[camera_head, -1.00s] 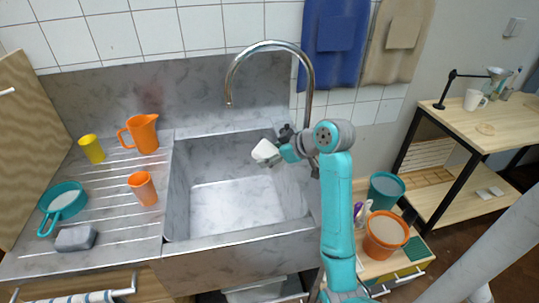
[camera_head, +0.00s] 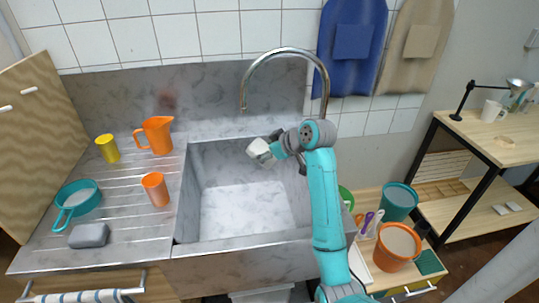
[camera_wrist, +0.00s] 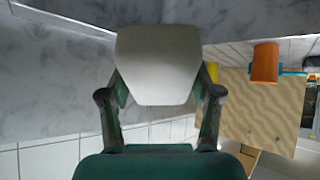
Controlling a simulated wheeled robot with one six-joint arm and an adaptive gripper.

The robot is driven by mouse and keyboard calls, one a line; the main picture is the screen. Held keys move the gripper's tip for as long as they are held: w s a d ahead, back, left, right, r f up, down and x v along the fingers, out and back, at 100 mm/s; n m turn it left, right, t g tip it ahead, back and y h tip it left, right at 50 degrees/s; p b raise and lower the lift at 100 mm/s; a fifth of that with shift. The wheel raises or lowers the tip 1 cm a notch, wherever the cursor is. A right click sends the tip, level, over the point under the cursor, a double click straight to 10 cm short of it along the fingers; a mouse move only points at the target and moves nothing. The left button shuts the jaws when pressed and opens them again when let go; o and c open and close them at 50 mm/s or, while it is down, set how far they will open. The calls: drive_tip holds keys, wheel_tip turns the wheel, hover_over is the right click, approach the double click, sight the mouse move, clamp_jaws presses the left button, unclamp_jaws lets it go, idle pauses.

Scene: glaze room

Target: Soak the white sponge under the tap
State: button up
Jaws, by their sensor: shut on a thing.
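The white sponge (camera_head: 259,149) is held in my gripper (camera_head: 268,149) over the sink basin (camera_head: 240,210), near its back wall. In the wrist view the sponge (camera_wrist: 157,64) sits between the two fingers of my gripper (camera_wrist: 160,90), which are shut on it. The tap (camera_head: 285,52) is a tall curved metal spout behind the sink. Its mouth (camera_head: 243,106) is above and a little left of the sponge in the head view. No stream of water shows from the spout. My arm hides the tap's lower part.
An orange jug (camera_head: 157,135), yellow cup (camera_head: 108,149), orange cup (camera_head: 155,189), teal pan (camera_head: 77,202) and grey sponge (camera_head: 89,236) stand on the drainboard left of the sink. Teal (camera_head: 398,202) and orange (camera_head: 397,246) buckets stand to the right. The basin floor is clear.

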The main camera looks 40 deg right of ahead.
sight(272, 160)
drive_tip(key=shift+w+f, duration=0.25)
drive_tip(key=shift+w, duration=0.85)
drive_tip(key=shift+w+f, duration=0.2)
drive_tip(key=shift+w, duration=0.85)
drive_tip(key=shift+s, duration=4)
drive_tip(key=v, duration=0.6)
drive_tip(key=shift+s+a, duration=0.15)
drive_tip(key=shift+a, duration=0.2)
drive_tip(key=shift+r, duration=0.15)
